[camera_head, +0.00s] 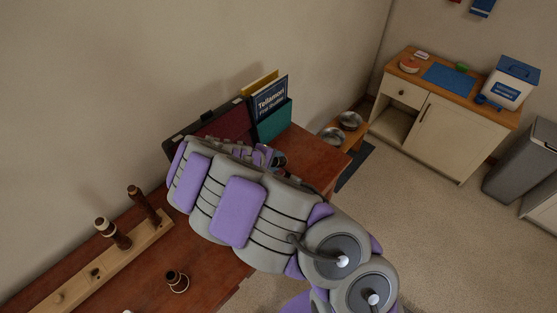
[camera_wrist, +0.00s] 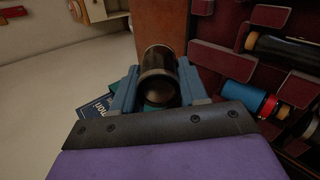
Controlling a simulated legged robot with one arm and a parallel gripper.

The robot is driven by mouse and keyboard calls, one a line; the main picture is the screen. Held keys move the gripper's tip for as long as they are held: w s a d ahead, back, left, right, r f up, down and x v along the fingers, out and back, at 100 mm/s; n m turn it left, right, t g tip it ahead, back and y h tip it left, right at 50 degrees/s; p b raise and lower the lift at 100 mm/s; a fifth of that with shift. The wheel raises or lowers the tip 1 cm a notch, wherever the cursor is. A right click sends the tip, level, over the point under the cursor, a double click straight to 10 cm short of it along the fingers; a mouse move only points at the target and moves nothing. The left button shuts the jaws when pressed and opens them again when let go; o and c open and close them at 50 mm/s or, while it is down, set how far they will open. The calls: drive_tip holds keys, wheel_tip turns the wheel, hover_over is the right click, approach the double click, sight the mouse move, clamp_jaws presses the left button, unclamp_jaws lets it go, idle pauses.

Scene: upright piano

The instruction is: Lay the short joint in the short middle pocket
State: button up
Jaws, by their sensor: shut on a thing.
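In the wrist view my gripper (camera_wrist: 158,88) is shut on a short dark cylinder with metal rings, which looks like the short joint (camera_wrist: 158,68). One end of it faces the camera. The maroon-lined case (camera_wrist: 215,56) with raised dividers lies to the right of the held joint. The held joint appears beside the dividers, near the case edge; its height above the case is unclear. In the head view the open case (camera_head: 228,124) lies at the back of the piano top, and my arm hides much of it and the fingers. I cannot pick out the short middle pocket.
A long dark piece (camera_wrist: 285,50) and a blue-and-red cylinder (camera_wrist: 250,99) lie in the case. A teal holder with books (camera_head: 274,121) stands right behind it. A wooden stand (camera_head: 85,275) with upright dark pieces and a small dark piece (camera_head: 175,281) are at left.

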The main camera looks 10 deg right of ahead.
sight(283, 165)
drive_tip(key=shift+f, duration=0.35)
drive_tip(key=d+f+b, duration=0.1)
drive_tip(key=d, duration=0.1)
drive_tip(key=d+f+b, duration=0.1)
drive_tip(key=shift+d+f, duration=0.35)
drive_tip(key=shift+f, duration=0.05)
drive_tip(key=a+f+b, duration=0.3)
drive_tip(key=shift+a+f, duration=0.1)
drive_tip(key=shift+f, duration=0.3)
drive_tip(key=shift+f+b, duration=0.35)
drive_tip(key=shift+b, duration=0.1)
drive_tip(key=d+f, duration=0.1)
drive_tip(key=d, duration=0.1)
drive_tip(key=shift+d+f, duration=0.3)
drive_tip(key=shift+f, duration=0.1)
drive_tip(key=shift+f+b, duration=0.2)
drive_tip(key=shift+b, duration=0.15)
drive_tip(key=shift+c, duration=0.4)
drive_tip(key=shift+a+f, duration=0.25)
drive_tip(key=shift+a, duration=0.3)
drive_tip(key=shift+a+r, duration=0.15)
drive_tip(key=shift+a, duration=0.25)
drive_tip(key=o, duration=1.2)
drive_tip(key=shift+d, duration=0.6)
drive_tip(key=shift+s+a, duration=0.1)
drive_tip(key=shift+a, duration=0.15)
